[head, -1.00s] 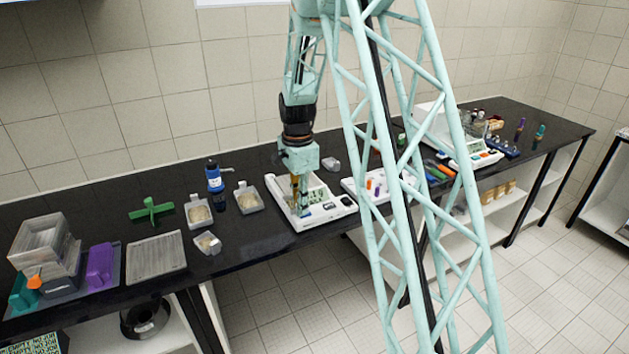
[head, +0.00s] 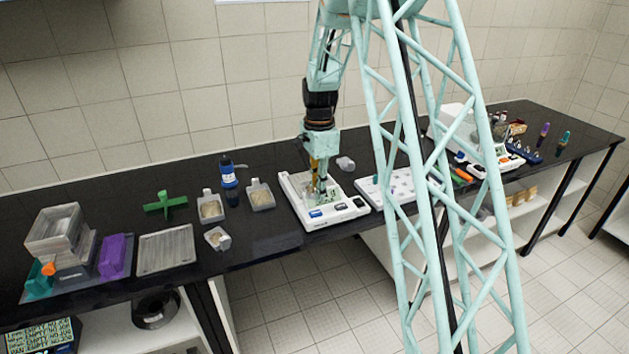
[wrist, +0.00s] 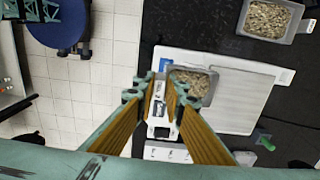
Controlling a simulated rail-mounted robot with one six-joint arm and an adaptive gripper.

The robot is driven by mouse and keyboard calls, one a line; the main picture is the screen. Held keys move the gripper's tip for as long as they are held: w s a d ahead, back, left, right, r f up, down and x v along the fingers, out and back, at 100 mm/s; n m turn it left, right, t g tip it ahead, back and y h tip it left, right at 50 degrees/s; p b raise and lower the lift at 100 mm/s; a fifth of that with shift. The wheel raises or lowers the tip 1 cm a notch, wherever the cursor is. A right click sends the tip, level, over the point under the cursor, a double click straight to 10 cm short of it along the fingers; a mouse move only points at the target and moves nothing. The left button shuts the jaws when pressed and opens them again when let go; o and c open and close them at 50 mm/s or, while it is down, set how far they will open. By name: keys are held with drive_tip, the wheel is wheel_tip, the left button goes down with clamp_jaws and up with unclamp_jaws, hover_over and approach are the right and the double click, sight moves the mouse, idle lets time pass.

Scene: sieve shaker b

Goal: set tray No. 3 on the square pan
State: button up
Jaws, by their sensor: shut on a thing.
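A small tray (wrist: 214,80) full of tan grains shows at my fingertips in the wrist view; its number cannot be read. My gripper (wrist: 160,84) is shut on its pale handle. In the head view my gripper (head: 320,194) points down over the white balance (head: 345,212), where the square pan is; arm and fingers cover much of it. In the wrist view the tray appears over the pale flat top of the balance (wrist: 240,110). I cannot tell whether it touches the pan.
Grain trays (head: 222,212) (head: 271,203) and a smaller one (head: 227,244) stand left of the balance, with a blue bottle (head: 228,174) behind. A green cross-shaped thing (head: 165,204) and a ribbed plate (head: 167,262) lie further left. A white rack (head: 372,191) stands right.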

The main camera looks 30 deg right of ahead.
drive_tip(key=w+d, duration=0.2)
drive_tip(key=w, duration=0.2)
drive_tip(key=w+d+f, duration=0.1)
drive_tip(key=w+d, duration=0.1)
drive_tip(key=w, duration=0.3)
drive_tip(key=w+d+p, duration=0.1)
drive_tip(key=w+d, duration=0.1)
drive_tip(key=w, duration=0.2)
drive_tip(key=shift+w+f, duration=0.2)
drive_tip(key=shift+w, duration=0.15)
drive_tip(key=shift+f, duration=0.1)
drive_tip(key=shift+f, duration=1.65)
drive_tip(key=shift+f, duration=0.2)
drive_tip(key=o, duration=0.7)
drive_tip(key=shift+c, duration=0.2)
drive_tip(key=shift+r, duration=0.15)
wheel_tip(320, 180, up, 12)
